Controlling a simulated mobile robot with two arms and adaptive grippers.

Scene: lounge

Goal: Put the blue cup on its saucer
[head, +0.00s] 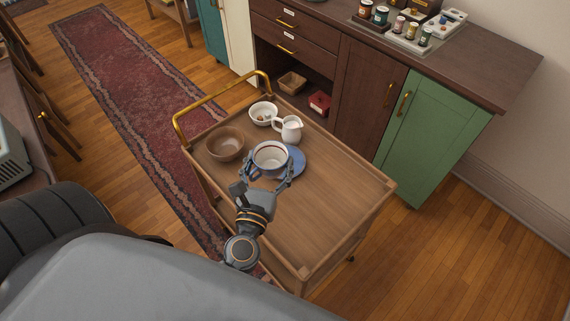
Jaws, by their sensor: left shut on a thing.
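The blue cup (271,157), pale inside with a dark line below its rim, is upright on the wooden trolley's left half. The blue saucer (298,161) lies flat on the trolley top (318,199), partly hidden behind the cup. My left gripper (269,173) is shut on the cup, with a finger on each side of it. The cup overlaps the saucer's left part in the picture; I cannot tell whether it touches the saucer or is held above it. My right gripper is not in view.
A brown bowl (225,144) stands left of the cup. A white jug (289,129) and a small white bowl (263,113) stand behind it. A brass rail (222,100) borders the trolley's far left end. The trolley's right half is bare.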

